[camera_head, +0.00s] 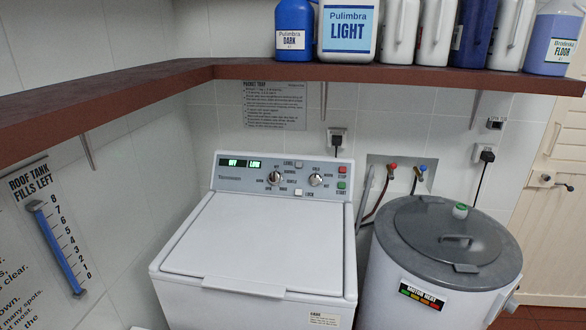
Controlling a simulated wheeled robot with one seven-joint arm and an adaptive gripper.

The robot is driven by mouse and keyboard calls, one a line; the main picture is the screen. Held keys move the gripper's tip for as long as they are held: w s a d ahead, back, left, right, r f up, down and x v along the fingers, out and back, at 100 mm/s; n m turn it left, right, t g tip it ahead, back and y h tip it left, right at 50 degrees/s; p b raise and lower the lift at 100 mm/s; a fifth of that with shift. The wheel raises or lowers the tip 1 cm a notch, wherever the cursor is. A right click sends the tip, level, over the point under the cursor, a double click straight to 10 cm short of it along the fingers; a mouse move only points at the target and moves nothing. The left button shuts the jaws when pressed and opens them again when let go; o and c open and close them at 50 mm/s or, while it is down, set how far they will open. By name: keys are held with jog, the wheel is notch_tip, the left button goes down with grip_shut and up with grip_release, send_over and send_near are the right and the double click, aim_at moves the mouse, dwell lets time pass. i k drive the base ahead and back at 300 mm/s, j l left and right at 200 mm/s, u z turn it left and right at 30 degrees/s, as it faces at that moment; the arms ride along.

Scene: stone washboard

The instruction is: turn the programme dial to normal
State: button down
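A white top-loading washing machine (240,245) stands in the middle of the view with its lid closed. Its rear panel carries two round dials. The left dial (275,178) has several small labels around it and appears to be the programme dial; its pointer is too small to read. The right dial (316,180) seems to have temperature words around it. The green-lit display (240,163) at the panel's left appears to read OFF and LOW. My gripper is not in view, and nothing covers the panel.
A brown shelf (400,75) with several bottles and jugs runs above the machine and along the left wall. A grey-lidded round tub (445,240) stands close on the right. Red and blue taps (407,167) with hoses sit behind. The space above the lid is clear.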

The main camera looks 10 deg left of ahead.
aim_at(275, 178)
jog(key=i+j+u, duration=0.5)
jog(key=i+j, duration=0.6)
jog(key=j, duration=0.15)
